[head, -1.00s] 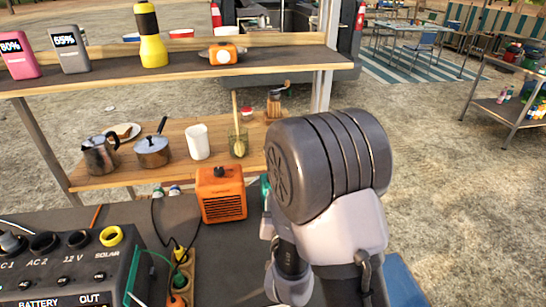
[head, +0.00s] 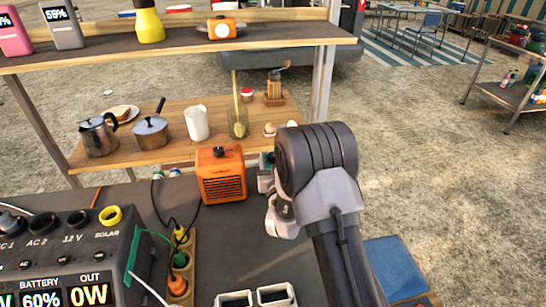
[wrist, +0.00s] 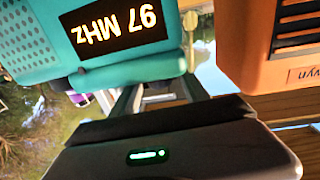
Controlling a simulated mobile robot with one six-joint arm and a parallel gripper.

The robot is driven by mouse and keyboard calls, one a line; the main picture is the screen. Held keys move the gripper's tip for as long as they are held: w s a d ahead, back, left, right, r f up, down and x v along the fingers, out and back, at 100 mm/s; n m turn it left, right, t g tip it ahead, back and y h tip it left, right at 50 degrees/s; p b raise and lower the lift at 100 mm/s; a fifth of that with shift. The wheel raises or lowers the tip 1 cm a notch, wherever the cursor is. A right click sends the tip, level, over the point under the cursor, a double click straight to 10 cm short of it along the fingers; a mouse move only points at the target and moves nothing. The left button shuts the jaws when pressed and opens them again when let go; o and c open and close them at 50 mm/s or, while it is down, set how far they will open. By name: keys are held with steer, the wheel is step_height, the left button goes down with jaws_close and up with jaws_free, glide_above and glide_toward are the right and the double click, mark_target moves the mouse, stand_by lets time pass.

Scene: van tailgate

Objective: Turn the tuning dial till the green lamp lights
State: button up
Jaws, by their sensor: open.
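A teal radio (wrist: 120,45) with a dark display (wrist: 115,30) reading 97 MHz shows upside down at the top left of the wrist view. In the head view only a sliver of teal (head: 265,162) shows between the orange heater and my arm. My gripper (wrist: 158,92) is open, its grey fingers reaching towards the radio's edge and partly hidden by it. I cannot tell whether they touch it. The tuning dial is not discernible, and no lamp on the radio can be made out. A small green light shows on the dark housing at the bottom of the wrist view.
An orange heater (head: 221,178) stands close left of my gripper. A black power station (head: 75,248) and a power strip (head: 182,262) with cables are at lower left. A wooden shelf (head: 100,152) with kitchenware lies behind.

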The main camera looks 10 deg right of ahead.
steer(key=shift+w+d, duration=0.1)
steer(key=shift+w, duration=0.6)
jaws_close()
steer(key=m+h, duration=0.2)
steer(key=h, duration=0.1)
steer(key=shift+a+g, duration=0.2)
steer(key=shift+g, duration=0.1)
steer(key=m+g+h, duration=0.1)
steer(key=m+h, duration=0.1)
steer(key=h, duration=0.1)
steer(key=shift+d+h, duration=0.15)
steer(key=shift+h, duration=0.15)
jaws_free()
